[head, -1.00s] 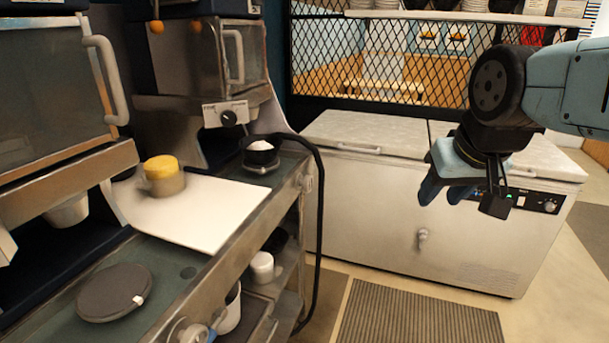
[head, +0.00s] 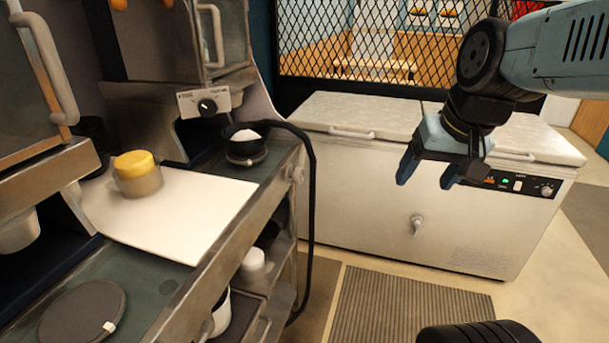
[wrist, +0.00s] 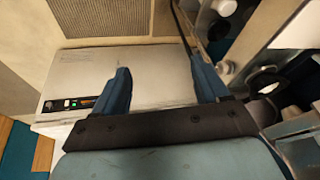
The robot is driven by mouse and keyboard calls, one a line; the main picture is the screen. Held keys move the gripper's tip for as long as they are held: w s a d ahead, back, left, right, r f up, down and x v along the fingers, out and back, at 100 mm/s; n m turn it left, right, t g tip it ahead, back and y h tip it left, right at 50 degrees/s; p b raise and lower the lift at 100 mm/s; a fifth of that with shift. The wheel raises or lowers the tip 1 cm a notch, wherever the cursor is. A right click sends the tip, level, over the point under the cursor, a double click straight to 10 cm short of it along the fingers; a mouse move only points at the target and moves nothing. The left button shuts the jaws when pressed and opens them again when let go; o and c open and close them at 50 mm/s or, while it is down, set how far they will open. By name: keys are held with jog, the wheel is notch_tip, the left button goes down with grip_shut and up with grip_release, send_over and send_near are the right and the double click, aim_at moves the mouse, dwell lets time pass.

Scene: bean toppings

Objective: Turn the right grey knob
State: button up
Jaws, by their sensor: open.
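A small pale grey knob (head: 297,174) sticks out from the front edge of the counter, at its far right end in the head view. My gripper (head: 427,178) is open and empty, with its two blue fingers pointing down. It hangs in front of the white chest freezer, to the right of the knob and apart from it. In the wrist view, the open fingers (wrist: 163,82) have nothing between them but the freezer surface behind.
The counter (head: 100,255) holds a white board (head: 200,215), a yellow-topped container (head: 138,175) and a black bowl with white contents (head: 245,148). A black cable (head: 313,215) hangs beside the counter end. The chest freezer (head: 390,210) stands behind. Floor with a striped mat (head: 410,308) is clear.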

jog(key=shift+o, duration=0.7)
jog(key=w+a+f+m+g+y, duration=0.4)
jog(key=w+a+f+y, duration=0.1)
jog(key=a+f, duration=0.1)
jog(key=shift+w+m+g, duration=0.3)
jog(key=shift+w+g, duration=0.1)
jog(key=m+t+y, duration=0.7)
jog(key=m+y, duration=0.4)
jog(key=m, duration=0.5)
send_near(302, 177)
jog(key=x, duration=0.8)
jog(key=shift+w+a, duration=0.25)
jog(key=shift+a, duration=0.05)
jog(key=c, duration=1)
